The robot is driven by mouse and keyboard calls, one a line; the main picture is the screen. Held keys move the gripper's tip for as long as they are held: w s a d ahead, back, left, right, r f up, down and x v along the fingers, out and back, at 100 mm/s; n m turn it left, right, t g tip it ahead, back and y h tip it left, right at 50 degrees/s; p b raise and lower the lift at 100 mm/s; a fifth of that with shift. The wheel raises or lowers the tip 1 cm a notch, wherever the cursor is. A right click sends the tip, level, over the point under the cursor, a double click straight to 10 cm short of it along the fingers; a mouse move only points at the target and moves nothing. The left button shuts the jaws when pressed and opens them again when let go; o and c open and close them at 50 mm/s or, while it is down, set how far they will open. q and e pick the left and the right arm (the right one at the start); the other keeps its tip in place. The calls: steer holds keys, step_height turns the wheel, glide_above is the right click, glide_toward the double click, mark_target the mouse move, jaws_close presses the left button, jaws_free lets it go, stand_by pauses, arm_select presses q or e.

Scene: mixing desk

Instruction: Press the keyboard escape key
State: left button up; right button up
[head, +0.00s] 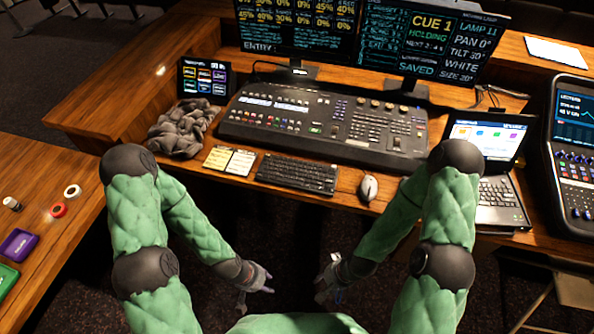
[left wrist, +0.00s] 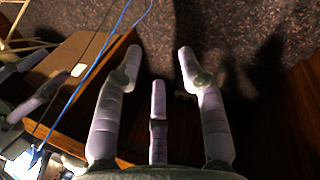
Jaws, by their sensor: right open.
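The black keyboard (head: 297,175) lies on the front edge of the wooden desk, below the mixing console. Its escape key is at the far left corner of the top row, too small to make out clearly. My left gripper (head: 262,285) hangs in front of the desk, below and nearer than the keyboard, touching nothing. In the left wrist view its fingers (left wrist: 172,70) are spread apart and empty. My right gripper (head: 326,287) hangs to the right of it, also in front of the desk, open and apart from the keyboard.
The mixing console (head: 325,125) stands behind the keyboard. Yellow notes (head: 230,160) and a crumpled grey cloth (head: 184,127) lie left of it. A mouse (head: 368,188) and an open laptop (head: 488,165) are to the right. Monitors (head: 410,40) stand behind.

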stand_by(0.3)
arm_select(q)
jaws_close()
stand_by(1.1)
